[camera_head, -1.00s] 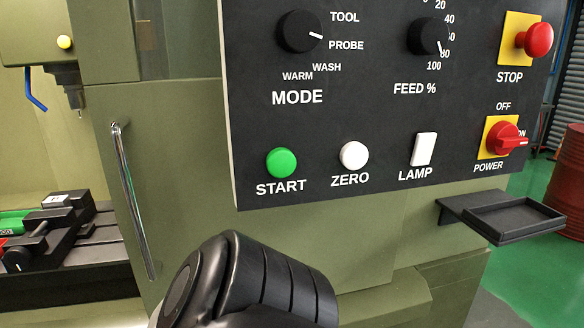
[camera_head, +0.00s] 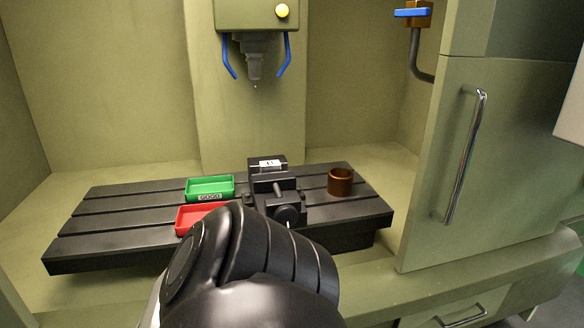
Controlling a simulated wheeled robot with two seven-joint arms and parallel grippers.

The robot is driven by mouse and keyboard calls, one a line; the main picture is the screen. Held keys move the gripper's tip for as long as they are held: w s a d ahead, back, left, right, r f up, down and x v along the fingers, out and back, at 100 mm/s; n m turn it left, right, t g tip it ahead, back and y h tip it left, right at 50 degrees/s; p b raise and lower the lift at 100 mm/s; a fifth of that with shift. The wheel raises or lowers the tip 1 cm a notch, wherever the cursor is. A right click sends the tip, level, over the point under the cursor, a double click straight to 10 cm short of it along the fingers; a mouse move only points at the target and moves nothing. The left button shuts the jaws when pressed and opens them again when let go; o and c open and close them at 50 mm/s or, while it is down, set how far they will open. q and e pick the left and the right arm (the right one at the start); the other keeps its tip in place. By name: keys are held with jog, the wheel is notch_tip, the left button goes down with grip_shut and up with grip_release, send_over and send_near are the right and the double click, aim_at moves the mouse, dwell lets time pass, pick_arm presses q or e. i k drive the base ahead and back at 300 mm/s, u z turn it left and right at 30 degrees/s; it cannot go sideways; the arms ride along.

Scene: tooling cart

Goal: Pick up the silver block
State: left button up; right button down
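I cannot make out a clear silver block. A small light, marked patch (camera_head: 270,163) shows on top of the black vise (camera_head: 262,184); I cannot tell whether it is a label or the top of a block. The vise stands on the slotted black machine table, right of the green tray (camera_head: 210,188). A rounded black link of my own arm covers the bottom middle and hides part of the table's front. Neither of my grippers shows.
A red tray (camera_head: 196,217) lies in front of the green one, partly hidden by my arm. A brown cup (camera_head: 340,182) stands on the right of the slotted table (camera_head: 110,225). The spindle (camera_head: 255,65) hangs above. A door with a handle (camera_head: 465,155) is at right.

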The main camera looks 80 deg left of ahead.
aim_at(274, 165)
jog(key=u, duration=1.6)
